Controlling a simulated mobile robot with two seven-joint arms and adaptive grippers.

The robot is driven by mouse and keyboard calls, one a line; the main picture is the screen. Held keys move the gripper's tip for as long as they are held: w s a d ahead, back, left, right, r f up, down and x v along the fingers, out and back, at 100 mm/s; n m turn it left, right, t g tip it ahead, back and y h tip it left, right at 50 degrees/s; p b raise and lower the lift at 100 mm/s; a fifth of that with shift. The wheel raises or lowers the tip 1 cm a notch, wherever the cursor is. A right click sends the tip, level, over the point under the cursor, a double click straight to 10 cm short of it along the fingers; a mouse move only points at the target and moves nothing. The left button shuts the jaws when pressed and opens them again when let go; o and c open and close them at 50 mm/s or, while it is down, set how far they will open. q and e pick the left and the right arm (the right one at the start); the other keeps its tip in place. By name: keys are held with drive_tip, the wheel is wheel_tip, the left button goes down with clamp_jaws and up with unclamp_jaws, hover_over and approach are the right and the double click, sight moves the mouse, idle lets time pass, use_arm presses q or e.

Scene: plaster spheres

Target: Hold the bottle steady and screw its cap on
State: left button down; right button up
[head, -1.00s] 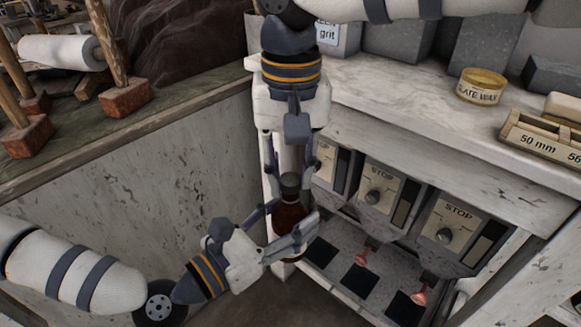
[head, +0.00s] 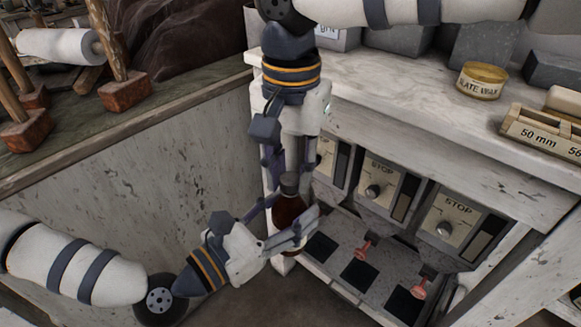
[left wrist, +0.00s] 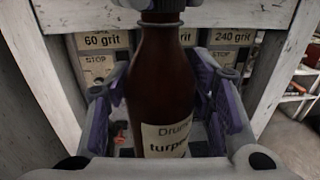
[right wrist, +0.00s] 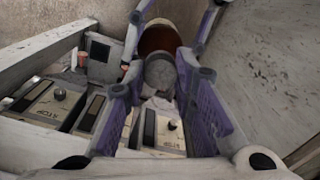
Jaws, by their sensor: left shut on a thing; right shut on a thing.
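The brown bottle (head: 287,212) is upright in mid-air. Its pale label, reading "turpe…" in part, shows in the left wrist view (left wrist: 168,138). My left gripper (head: 291,222) is shut on the bottle's body from the side, a finger on either side. The dark grey cap (head: 290,184) sits at the top of the bottle, and its round top shows in the right wrist view (right wrist: 160,72). My right gripper (head: 288,176) points down from above and is shut on the cap. I cannot tell how tightly the cap is seated.
Dispensers with STOP dials (head: 382,186) stand right of the bottle, under a white worktop (head: 400,98). The worktop holds a wax tin (head: 480,82) and a wooden tray (head: 545,134). A panelled wall (head: 130,190) is behind on the left.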

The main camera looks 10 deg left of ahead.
drive_tip(key=m, duration=0.7)
drive_tip(key=shift+m, duration=0.3)
drive_tip(key=m, duration=1.8)
drive_tip(key=shift+m, duration=0.4)
drive_tip(key=m, duration=0.3)
drive_tip(key=shift+m, duration=0.3)
drive_tip(key=m, duration=1.1)
drive_tip(key=shift+m, duration=0.3)
drive_tip(key=m, duration=0.7)
drive_tip(key=shift+f, duration=0.1)
drive_tip(key=o, duration=0.7)
